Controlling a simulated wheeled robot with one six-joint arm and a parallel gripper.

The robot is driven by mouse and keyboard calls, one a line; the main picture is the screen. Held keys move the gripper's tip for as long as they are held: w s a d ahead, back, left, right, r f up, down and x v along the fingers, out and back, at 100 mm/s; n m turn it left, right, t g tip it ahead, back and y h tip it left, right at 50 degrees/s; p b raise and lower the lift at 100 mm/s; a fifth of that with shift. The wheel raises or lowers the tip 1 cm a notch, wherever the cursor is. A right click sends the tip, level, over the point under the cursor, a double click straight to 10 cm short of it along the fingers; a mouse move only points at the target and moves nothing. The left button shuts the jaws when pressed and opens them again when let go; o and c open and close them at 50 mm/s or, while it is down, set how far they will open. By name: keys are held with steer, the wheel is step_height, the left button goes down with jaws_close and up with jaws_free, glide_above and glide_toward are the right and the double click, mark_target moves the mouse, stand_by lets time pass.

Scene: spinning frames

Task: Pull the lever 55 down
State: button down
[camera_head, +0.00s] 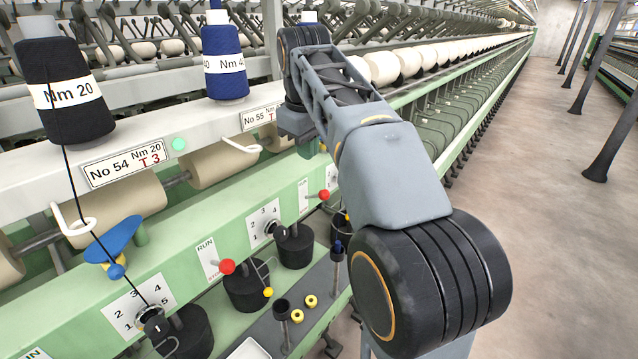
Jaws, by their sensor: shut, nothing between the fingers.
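The No 55 plate (260,117) is on the white rail, partly covered by my arm. Below it is a white dial plate (264,222) with a black knob. To the right is a narrow white plate (303,196) with a red ball-ended lever (323,195) sticking out beside it; this looks like lever 55. A second red-knobbed lever (227,267) sits by the RUN plate (207,258) of the No 54 section. My arm rises from the lower right and bends down near the No 55 plate. My gripper's fingers are hidden behind the arm.
A black Nm 20 spool (65,95) and a blue Nm 40 spool (224,62) stand on the rail. The aisle floor (540,170) at right is clear.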

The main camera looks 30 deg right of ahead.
glide_above(319, 196)
steer(key=s+a+x, duration=0.1)
steer(key=x, duration=0.7)
steer(key=shift+s+d+f, duration=0.1)
steer(key=shift+s+f, duration=0.1)
steer(key=shift+f, duration=0.35)
steer(key=shift+f, duration=0.15)
